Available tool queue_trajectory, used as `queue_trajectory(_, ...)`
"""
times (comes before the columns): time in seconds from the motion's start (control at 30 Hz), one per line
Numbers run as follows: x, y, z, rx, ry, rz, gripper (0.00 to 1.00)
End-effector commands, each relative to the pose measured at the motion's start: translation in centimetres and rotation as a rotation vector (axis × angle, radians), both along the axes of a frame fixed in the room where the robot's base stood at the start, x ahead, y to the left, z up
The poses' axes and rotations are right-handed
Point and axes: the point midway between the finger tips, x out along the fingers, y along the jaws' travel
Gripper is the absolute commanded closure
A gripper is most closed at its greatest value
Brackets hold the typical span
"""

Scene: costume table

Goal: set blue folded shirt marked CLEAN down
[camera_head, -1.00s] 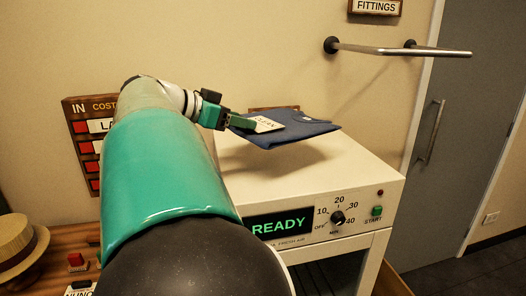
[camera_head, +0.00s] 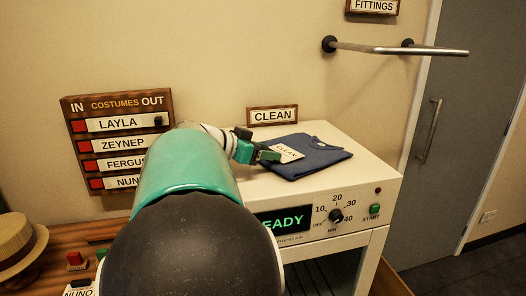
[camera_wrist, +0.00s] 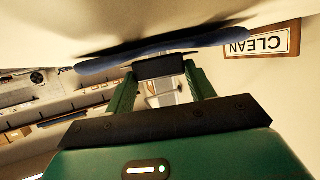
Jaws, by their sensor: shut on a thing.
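The blue folded shirt (camera_head: 315,156) lies flat at the top of the white cabinet (camera_head: 372,174), with its white CLEAN tag (camera_head: 287,152) facing up at its left edge. My gripper (camera_head: 268,157) is at the shirt's left edge, shut on it by the tag. In the wrist view the shirt (camera_wrist: 110,65) is a thin blue band across the fingertips (camera_wrist: 160,70), close against the pale cabinet top. I cannot tell whether its whole underside rests on the top.
A CLEAN sign (camera_head: 272,115) stands behind the shirt. The cabinet front has a READY display, partly hidden by my arm, a dial (camera_head: 336,215) and a START button (camera_head: 374,209). A metal rail (camera_head: 400,49) juts from the wall. A costume board (camera_head: 115,140) hangs at left; a straw hat (camera_head: 18,245) sits below.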

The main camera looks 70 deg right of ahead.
Motion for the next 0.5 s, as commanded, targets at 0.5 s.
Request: queue_trajectory(0.5, 0.27, 0.32, 0.16, 0.000, -0.002, 0.001, 0.24)
